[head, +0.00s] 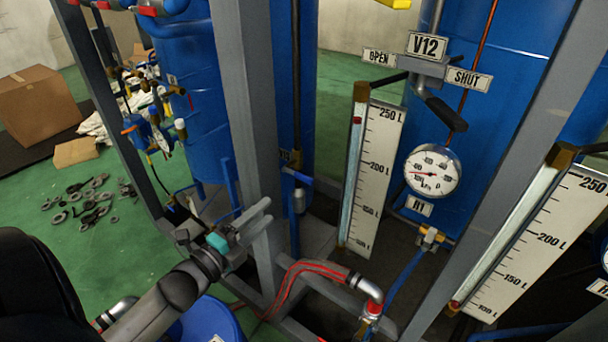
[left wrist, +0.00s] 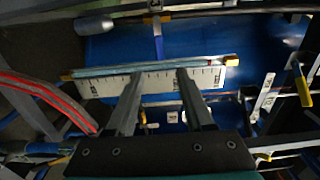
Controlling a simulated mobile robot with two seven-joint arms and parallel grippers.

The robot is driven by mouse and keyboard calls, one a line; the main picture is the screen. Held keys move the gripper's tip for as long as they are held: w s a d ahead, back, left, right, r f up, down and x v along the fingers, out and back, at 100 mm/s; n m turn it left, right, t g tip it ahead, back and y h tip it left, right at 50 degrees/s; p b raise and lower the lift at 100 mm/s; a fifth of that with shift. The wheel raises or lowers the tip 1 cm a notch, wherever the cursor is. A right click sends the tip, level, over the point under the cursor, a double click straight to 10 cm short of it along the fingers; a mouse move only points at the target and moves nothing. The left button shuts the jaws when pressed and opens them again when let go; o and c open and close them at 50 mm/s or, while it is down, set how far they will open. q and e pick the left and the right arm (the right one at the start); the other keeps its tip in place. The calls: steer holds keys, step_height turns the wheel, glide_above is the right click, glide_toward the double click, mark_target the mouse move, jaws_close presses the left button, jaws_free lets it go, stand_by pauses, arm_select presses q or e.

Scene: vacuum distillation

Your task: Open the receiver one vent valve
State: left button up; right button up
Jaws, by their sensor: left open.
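The valve marked V12 (head: 428,45) sits at the upper right of the head view, between an OPEN sign (head: 379,57) and a SHUT sign (head: 468,78). Its black-ended lever (head: 446,113) points down and right, below the SHUT sign. My left gripper (head: 268,211) is open and empty, low and left of the valve, well apart from it. In the left wrist view its two fingers (left wrist: 159,75) are spread in front of a white level scale (left wrist: 155,80). My right gripper is not in view.
A level scale (head: 376,180) and a round pressure gauge (head: 432,171) are below V12. A red-striped pipe (head: 318,268) runs low in front. A slanted grey post (head: 500,190) is at right.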

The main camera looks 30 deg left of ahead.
mark_target(303, 180)
arm_select(q)
steer(key=w, duration=0.5)
steer(key=w+d, duration=0.1)
steer(key=w, duration=0.9)
steer(key=shift+d, duration=0.15)
jaws_close()
stand_by(1.1)
